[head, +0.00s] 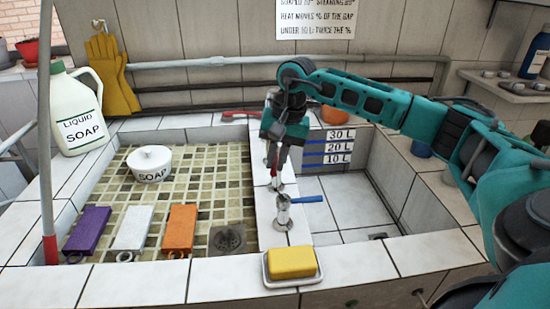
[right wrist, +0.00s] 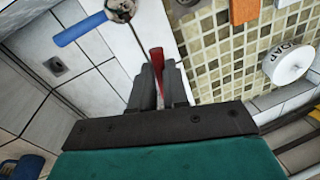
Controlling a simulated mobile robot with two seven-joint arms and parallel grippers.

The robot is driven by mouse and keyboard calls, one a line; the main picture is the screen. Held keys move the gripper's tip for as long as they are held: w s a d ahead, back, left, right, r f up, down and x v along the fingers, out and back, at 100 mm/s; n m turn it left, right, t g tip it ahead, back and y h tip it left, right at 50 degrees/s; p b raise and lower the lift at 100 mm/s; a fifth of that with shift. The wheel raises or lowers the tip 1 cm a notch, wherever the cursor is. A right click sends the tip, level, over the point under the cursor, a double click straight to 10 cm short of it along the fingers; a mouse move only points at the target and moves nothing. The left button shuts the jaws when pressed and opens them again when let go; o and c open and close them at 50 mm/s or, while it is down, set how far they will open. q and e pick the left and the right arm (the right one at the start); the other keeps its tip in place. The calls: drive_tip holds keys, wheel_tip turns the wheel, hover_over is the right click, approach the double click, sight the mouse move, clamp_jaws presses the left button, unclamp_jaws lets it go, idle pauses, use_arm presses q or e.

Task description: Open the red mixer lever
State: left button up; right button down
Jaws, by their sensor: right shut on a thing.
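The red mixer lever (right wrist: 157,58) stands between the two dark fingers of my right gripper (right wrist: 158,85) in the right wrist view. In the head view my right gripper (head: 274,158) points down over the divider between the two basins, shut on the red lever (head: 273,176). The fingers hide part of the lever. In front of it, a metal tap body (head: 283,213) with a blue lever (head: 307,199) pointing right stands on the divider. The blue lever (right wrist: 79,30) also shows in the right wrist view. My left gripper is out of view.
The left basin holds a soap pot (head: 149,164) and purple, white and orange blocks (head: 181,228). The right basin floor (head: 345,205) is bare. A yellow sponge (head: 291,262) lies on a dish at the front edge. A soap jug (head: 76,110) stands at left.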

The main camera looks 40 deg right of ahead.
drive_tip(key=c, duration=1.1)
unclamp_jaws()
drive_tip(key=r, duration=0.4)
drive_tip(key=s+d+r, duration=0.1)
drive_tip(key=r, duration=0.7)
drive_tip(key=shift+s+d+r+p, duration=0.35)
drive_tip(key=shift+d+p, duration=0.05)
